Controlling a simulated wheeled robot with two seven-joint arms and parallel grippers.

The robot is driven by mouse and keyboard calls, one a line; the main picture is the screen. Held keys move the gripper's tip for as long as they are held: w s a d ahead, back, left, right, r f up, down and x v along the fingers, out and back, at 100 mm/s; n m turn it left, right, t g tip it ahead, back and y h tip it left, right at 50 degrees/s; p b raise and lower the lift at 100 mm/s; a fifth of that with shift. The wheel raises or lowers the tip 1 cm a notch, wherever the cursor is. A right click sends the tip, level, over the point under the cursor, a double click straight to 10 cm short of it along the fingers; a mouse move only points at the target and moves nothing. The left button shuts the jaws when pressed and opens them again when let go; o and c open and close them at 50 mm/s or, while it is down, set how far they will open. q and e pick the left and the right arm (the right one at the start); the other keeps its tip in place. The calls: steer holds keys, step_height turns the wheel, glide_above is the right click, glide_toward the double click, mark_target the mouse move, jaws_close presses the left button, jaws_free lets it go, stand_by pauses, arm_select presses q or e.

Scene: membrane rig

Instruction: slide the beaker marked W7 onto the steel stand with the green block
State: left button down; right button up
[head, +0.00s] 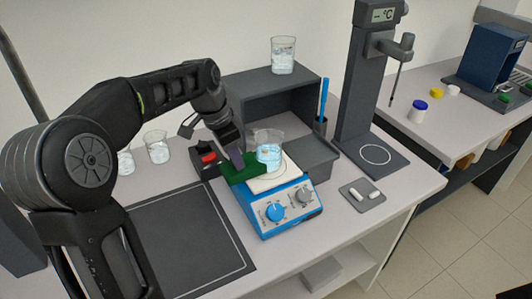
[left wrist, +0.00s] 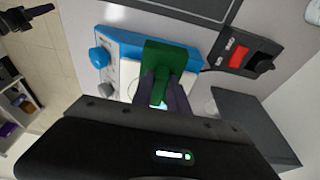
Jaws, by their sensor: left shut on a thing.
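My left gripper (head: 236,158) is shut on the green block (head: 243,172), as the left wrist view (left wrist: 160,90) also shows. The block is low over the left part of the white plate of a blue stirrer. A clear beaker (head: 268,152) with pale blue liquid stands upright on that plate, just right of the block. Whether block and beaker touch I cannot tell. No W7 mark is readable. A low grey stand (head: 308,152) adjoins the plate's right side; its top is clear. In the left wrist view the gripper largely hides the beaker. A dark gripper-like part, probably my right gripper (left wrist: 38,12), shows at top left.
The blue stirrer (head: 282,215) has two knobs in front. A switch box (head: 207,160) with a red switch is left of it. Two beakers stand farther left, another on the grey shelf (head: 270,82). A probe column (head: 362,90) rises right. A dark mat (head: 185,235) lies clear at front left.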

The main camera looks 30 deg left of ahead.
mark_target(257, 151)
arm_select(q)
steer(key=shift+w+d, duration=0.25)
steer(key=shift+w, duration=0.1)
steer(key=shift+w+d, duration=0.15)
steer(key=shift+w, duration=0.05)
steer(key=shift+w+d+p, duration=0.5)
steer(key=shift+w+d, duration=0.15)
steer(key=shift+w, duration=0.3)
steer(key=shift+w+d+p, duration=0.5)
steer(key=shift+w+d, duration=0.15)
steer(key=shift+w, duration=0.25)
steer(key=shift+w+d, duration=0.15)
steer(key=shift+w, duration=0.05)
steer(key=shift+w+d+p, duration=0.6)
steer(key=shift+w+d, duration=0.05)
steer(key=shift+w, duration=0.3)
steer(key=shift+w+d+p, duration=0.55)
steer(key=shift+w+d, duration=0.1)
steer(key=shift+w, duration=0.25)
steer(key=shift+w+d, duration=0.1)
steer(key=shift+w, duration=0.05)
